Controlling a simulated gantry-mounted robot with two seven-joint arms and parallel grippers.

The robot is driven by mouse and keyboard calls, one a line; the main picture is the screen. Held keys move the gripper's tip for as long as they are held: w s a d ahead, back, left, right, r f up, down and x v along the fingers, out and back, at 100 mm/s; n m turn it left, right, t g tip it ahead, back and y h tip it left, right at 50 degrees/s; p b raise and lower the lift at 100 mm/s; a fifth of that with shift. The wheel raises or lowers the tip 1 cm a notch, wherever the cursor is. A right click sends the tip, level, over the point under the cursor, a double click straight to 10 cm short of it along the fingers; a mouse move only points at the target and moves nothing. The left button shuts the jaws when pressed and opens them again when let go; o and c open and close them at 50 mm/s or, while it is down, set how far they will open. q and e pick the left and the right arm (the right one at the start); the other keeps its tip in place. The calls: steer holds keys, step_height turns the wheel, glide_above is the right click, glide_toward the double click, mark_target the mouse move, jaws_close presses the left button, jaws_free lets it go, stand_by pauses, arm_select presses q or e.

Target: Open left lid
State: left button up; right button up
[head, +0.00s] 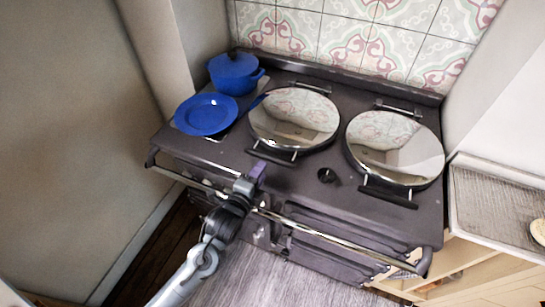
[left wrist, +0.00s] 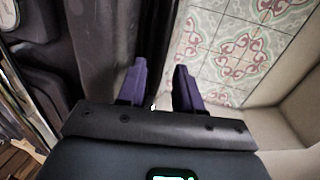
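The left lid (head: 294,115) is a round, mirror-like cover lying flat and closed on the dark range cooker. Its dark handle bar (head: 272,154) sticks out at the front edge. My left gripper (head: 258,172) is in front of this handle, near the cooker's front edge and apart from the lid as far as I can tell. In the left wrist view its two purple fingers (left wrist: 160,85) stand apart with nothing between them. The right lid (head: 395,148) is also closed. My right gripper is out of view.
A blue pot (head: 235,73) and a blue plate (head: 206,114) sit at the cooker's left side. A metal rail (head: 325,237) runs along the front. A dark knob (head: 327,175) stands between the lids. Patterned tiles (head: 345,38) rise behind.

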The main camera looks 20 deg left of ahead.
mark_target(268, 160)
arm_select(q)
steer(key=w, duration=0.3)
steer(key=w+f+b, duration=0.1)
steer(key=w, duration=0.2)
steer(key=w+f, duration=0.1)
steer(key=w, duration=0.2)
steer(key=shift+w+d, duration=0.3)
steer(key=shift+w, duration=0.05)
jaws_close()
